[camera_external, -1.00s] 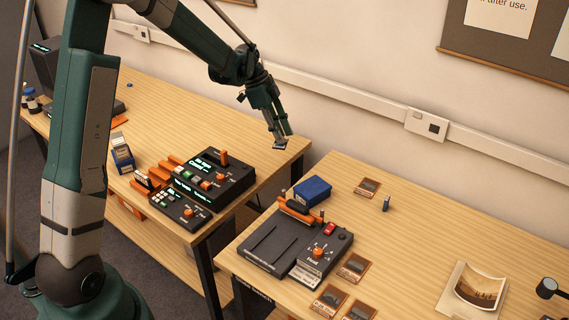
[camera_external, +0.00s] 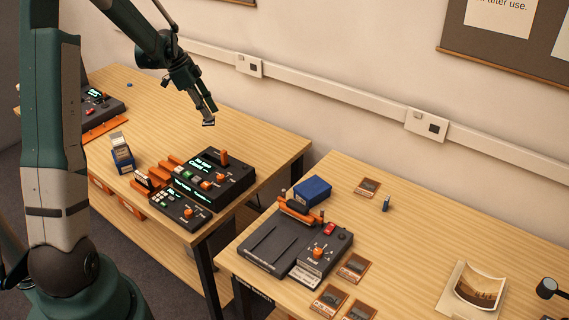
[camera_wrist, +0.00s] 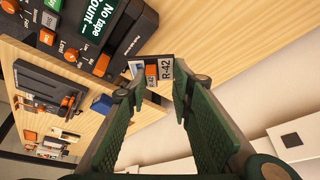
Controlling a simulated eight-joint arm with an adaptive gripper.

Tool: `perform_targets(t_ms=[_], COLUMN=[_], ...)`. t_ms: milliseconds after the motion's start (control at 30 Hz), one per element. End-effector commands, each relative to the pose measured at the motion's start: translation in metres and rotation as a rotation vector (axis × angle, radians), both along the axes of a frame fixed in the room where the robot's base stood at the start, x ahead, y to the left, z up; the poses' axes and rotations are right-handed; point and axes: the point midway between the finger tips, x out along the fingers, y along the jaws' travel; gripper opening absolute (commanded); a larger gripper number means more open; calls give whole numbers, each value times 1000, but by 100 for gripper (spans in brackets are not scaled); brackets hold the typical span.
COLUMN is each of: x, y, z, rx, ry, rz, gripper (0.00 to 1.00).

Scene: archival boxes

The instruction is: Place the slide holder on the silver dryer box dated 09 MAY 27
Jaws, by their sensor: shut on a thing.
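My gripper (camera_external: 207,115) is above the left table and shut on a small dark-framed piece with white labels, which I take to be the slide holder (camera_external: 208,123). In the wrist view the slide holder (camera_wrist: 165,69) sits at the fingertips of my gripper (camera_wrist: 157,86). One label reads "R-42" and a smaller label is orange. In the external view it is held clear of the table. I cannot make out a silver dryer box or the date 09 MAY 27 in any view.
The left table (camera_external: 240,130) holds dark consoles (camera_external: 215,178), an open blue box (camera_external: 122,155) and another dark device (camera_external: 100,105) at far left. The right table (camera_external: 405,235) holds a dark machine (camera_external: 270,245), a blue box (camera_external: 313,189) and cards (camera_external: 354,267). A gap separates the tables.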

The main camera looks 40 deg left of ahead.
Motion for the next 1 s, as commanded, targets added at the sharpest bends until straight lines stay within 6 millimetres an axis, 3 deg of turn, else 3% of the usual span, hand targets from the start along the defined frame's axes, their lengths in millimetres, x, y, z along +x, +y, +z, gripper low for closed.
perform_targets(t_ms=[400, 1000], x=[-65, -179], y=[101, 223], z=[18, 42], rx=[1, 2], ry=[-1, -1], rz=[138, 332], gripper=[14, 14])
